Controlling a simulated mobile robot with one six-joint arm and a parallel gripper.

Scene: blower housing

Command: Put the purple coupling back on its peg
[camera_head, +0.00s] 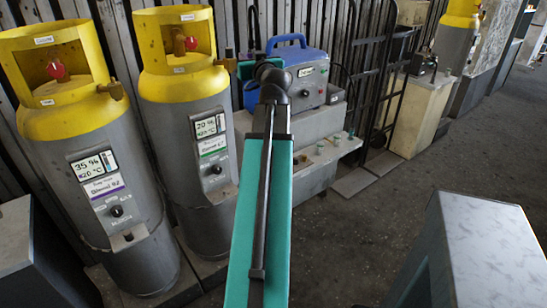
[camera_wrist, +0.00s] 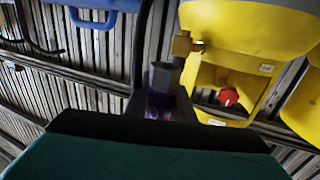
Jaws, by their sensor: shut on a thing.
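The purple coupling (camera_wrist: 158,106) shows near the middle of the wrist view, dark purple with a grey faceted end pointing up in the picture. My gripper (camera_wrist: 160,118) is shut on it; the dark edge in front hides its lower part and most of the jaws. A dark hose runs up in the picture beside the coupling. In the head view my teal arm reaches toward the back, and the coupling and jaws are hidden behind it. I cannot make out which peg belongs to the coupling.
Two grey cylinders with yellow tops, left (camera_head: 98,180) and middle (camera_head: 185,120), stand close on the left. A blue-handled machine (camera_head: 309,75) is behind my arm, above a pale ledge (camera_head: 328,158) with small greenish pieces. A grey box (camera_head: 490,250) stands front right. Floor between is clear.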

